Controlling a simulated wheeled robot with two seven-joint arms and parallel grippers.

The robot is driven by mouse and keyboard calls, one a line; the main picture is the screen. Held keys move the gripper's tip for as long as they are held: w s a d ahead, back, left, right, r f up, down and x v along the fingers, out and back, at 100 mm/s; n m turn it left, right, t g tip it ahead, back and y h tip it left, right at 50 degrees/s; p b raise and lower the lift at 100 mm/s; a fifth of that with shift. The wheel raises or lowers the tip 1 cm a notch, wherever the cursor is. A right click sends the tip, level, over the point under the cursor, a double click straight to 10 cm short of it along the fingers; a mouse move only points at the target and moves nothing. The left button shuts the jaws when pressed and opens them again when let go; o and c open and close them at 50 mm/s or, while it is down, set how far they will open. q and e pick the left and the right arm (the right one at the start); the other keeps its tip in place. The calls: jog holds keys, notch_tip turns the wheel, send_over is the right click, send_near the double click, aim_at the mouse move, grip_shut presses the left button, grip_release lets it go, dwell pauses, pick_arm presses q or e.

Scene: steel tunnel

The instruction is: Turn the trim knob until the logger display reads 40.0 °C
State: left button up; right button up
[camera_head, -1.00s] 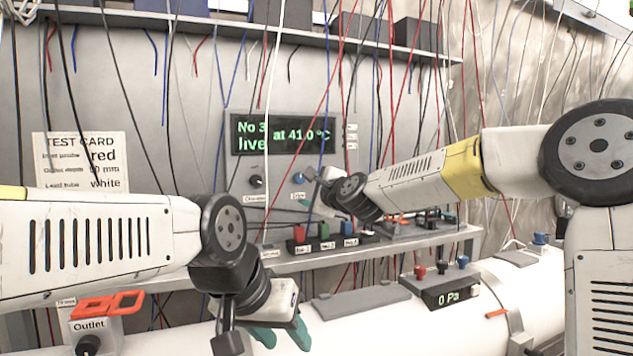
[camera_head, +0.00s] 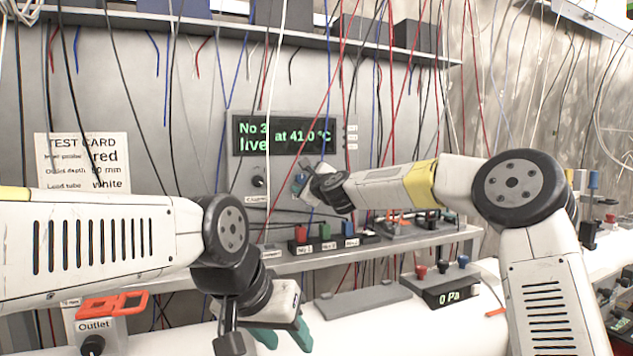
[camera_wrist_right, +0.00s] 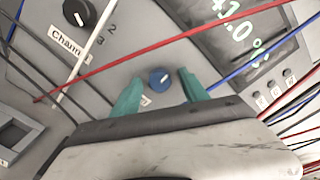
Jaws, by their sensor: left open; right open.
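The logger display (camera_head: 284,134) shows green text, "No 3 at 41.0 °C" and "live". Part of it also appears in the right wrist view (camera_wrist_right: 240,30). The blue trim knob (camera_wrist_right: 159,79) has a white pointer line and sits on the grey panel below the display. My right gripper (camera_wrist_right: 158,84) is open, its teal fingertips on either side of the knob in that view; contact cannot be told. In the head view my right gripper (camera_head: 304,174) mostly hides the knob. My left gripper (camera_head: 284,338) is open and empty, low over the white pipe.
A black Channel knob (camera_head: 258,181) sits left of the trim knob. Red, blue, white and black cables hang before the panel. A shelf (camera_head: 300,262) holds small coloured terminals. A test card (camera_head: 85,165) and an Outlet box (camera_head: 95,335) are at left. A 0 Pa gauge (camera_head: 448,294) sits on the pipe.

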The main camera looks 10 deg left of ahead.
grip_shut()
jog(key=shift+n, duration=0.3)
jog(key=n, duration=1.1)
jog(key=shift+f, duration=0.1)
dwell(0.6)
